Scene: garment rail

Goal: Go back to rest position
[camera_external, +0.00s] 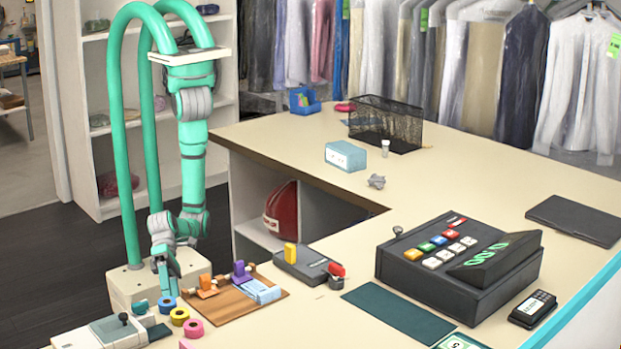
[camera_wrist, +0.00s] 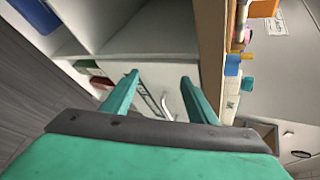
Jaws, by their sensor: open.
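My green arm hangs from the raised green tube frame at the left of the external view. My gripper (camera_external: 167,282) is at the lower end of the arm, beside the counter's left end and near the coloured tape rolls (camera_external: 179,316). In the wrist view its two green fingers (camera_wrist: 160,78) are spread apart with nothing between them. Whether the fingertips touch anything is too small to tell in the external view. The wrist view looks past the fingers at pale shelving (camera_wrist: 150,42) and a brown counter edge (camera_wrist: 211,50).
A wooden board (camera_external: 225,303) with orange and purple holders lies right of my gripper. A black stapler-like device (camera_external: 303,265), a cash register (camera_external: 458,262) and a wire basket (camera_external: 386,125) stand on the counter (camera_external: 290,140). Its middle has free room. Bagged garments (camera_external: 470,70) hang behind.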

